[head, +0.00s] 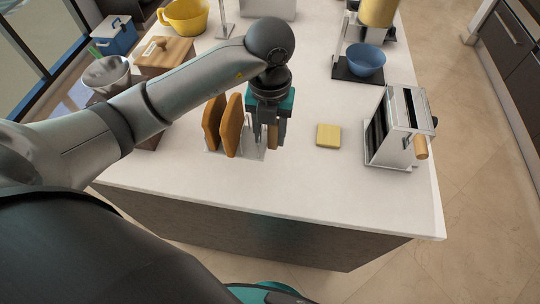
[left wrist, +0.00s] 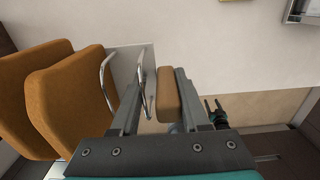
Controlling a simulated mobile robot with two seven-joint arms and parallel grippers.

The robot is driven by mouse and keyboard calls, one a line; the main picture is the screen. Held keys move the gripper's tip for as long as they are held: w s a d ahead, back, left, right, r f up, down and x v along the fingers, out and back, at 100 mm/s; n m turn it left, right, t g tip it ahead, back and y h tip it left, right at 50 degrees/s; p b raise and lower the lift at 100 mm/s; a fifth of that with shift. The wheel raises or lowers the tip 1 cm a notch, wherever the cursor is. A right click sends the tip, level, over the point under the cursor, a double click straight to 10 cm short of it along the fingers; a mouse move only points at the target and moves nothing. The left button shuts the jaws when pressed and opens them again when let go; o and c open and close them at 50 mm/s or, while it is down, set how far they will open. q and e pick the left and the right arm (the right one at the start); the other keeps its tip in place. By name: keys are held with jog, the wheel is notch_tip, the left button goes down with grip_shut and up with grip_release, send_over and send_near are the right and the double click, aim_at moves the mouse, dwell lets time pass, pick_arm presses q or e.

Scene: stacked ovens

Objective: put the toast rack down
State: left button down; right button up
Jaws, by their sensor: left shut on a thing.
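The toast rack (head: 249,152) is at the left front part of the white counter, with two brown slices of toast (head: 233,125) upright in it. In the left wrist view its metal wire hoops (left wrist: 108,80) and flat base show beside the toast (left wrist: 70,100). My left gripper (head: 272,142) points down at the rack's right end. Its fingers (left wrist: 154,105) are shut on the rack's brown handle (left wrist: 170,95). Whether the base touches the counter is hard to tell. My right gripper (left wrist: 214,112) shows small in the left wrist view, with its fingers apart and empty.
A blue bowl (head: 365,60) stands behind. A wooden-lidded box (head: 165,52) and a grey bowl (head: 106,73) are at the left. The counter in front is clear.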

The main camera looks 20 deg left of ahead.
aim_at(270, 147)
pick_arm(q)
notch_tip(270, 147, down, 5)
jog(key=shift+r, duration=0.15)
jog(key=shift+f+b, duration=0.35)
jog(key=shift+f, duration=1.7)
jog(key=shift+f, duration=0.15)
jog(key=shift+c, duration=2)
grip_release()
